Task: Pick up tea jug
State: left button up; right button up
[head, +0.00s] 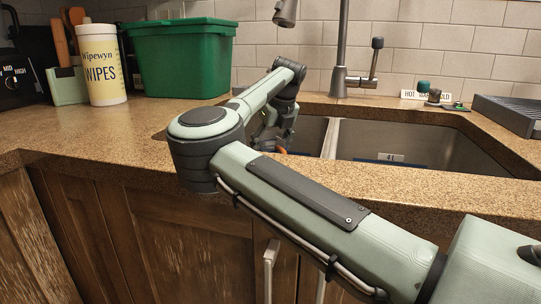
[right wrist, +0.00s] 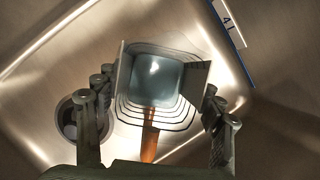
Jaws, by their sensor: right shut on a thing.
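The tea jug (right wrist: 154,73) shows in the right wrist view as a rounded square shape with stepped, dark-lined edges, a pale blue-grey middle and an orange-brown handle (right wrist: 150,135). My right gripper (right wrist: 160,84) is shut on it, with one finger pad at its left side and one at its right. In the head view my right arm reaches over the counter into the left sink basin (head: 309,136). There the jug is almost wholly hidden behind my arm and the basin edge. My left gripper is in neither view.
The metal sink walls surround the gripper, with a round drain (right wrist: 72,118) at left. A faucet (head: 339,60) rises behind the basins. A green tub (head: 180,62) and a wipes canister (head: 102,68) stand left on the counter. A dark rack (head: 508,113) is at right.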

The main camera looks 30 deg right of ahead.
aim_at(269, 134)
jog(key=shift+r, duration=0.15)
notch_tip(269, 134, up, 4)
jog(key=shift+f, duration=0.1)
jog(key=w+a+r, duration=0.2)
jog(key=a+r, duration=0.5)
jog(key=a, duration=0.4)
jog(key=shift+w+a, duration=0.2)
jog(key=shift+w, duration=0.05)
dwell(0.4)
